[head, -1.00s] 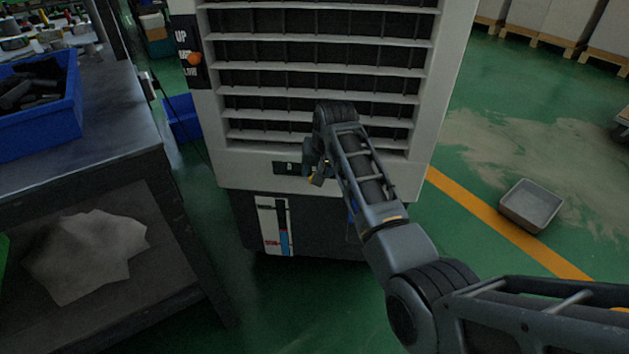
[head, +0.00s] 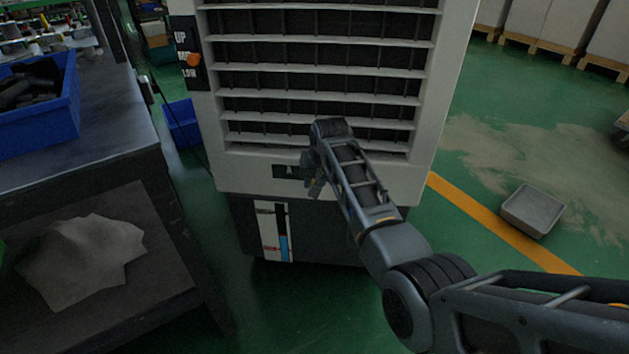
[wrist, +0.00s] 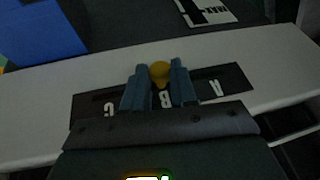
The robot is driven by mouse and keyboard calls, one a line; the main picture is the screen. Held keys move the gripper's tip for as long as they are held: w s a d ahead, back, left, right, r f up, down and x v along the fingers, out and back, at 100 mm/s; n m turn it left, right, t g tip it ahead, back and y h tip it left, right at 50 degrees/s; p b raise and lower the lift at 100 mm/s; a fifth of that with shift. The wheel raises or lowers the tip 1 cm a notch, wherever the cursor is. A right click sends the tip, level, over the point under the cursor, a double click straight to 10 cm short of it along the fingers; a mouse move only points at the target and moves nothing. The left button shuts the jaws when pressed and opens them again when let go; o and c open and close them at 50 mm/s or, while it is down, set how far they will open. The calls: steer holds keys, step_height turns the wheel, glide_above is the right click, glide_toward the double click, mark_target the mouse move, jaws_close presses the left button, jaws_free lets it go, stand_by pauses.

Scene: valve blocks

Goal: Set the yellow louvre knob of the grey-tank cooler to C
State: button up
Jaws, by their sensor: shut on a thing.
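The white cooler (head: 230,178) with the dark grey tank (head: 325,232) stands ahead in the head view. A black letter plate (head: 290,171) is on its lower front. In the wrist view the plate (wrist: 90,99) shows A at right, B in the middle and C at left. The yellow knob (wrist: 160,73) is in line with B, between the two fingers. My gripper (wrist: 160,85) is shut on the knob. In the head view my gripper (head: 314,186) is at the plate, and my wrist hides the plate's right part and the knob.
An orange knob (head: 193,60) sits on an UP/LOW plate at the cooler's upper left. A workbench (head: 120,145) with a blue bin (head: 75,110) stands close at left. A grey tray (head: 533,210) lies on the floor at right. The green floor between is clear.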

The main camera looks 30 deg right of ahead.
jaws_close()
steer(key=s+d+p, duration=0.4)
steer(key=d, duration=0.2)
steer(key=shift+s+p, duration=0.3)
steer(key=shift+p, duration=0.1)
steer(key=o, duration=0.6)
jaws_free()
steer(key=shift+c, duration=0.2)
steer(key=p+v, duration=0.2)
steer(key=v, duration=0.5)
steer(key=shift+s+r, duration=0.2)
steer(key=shift+r, duration=0.15)
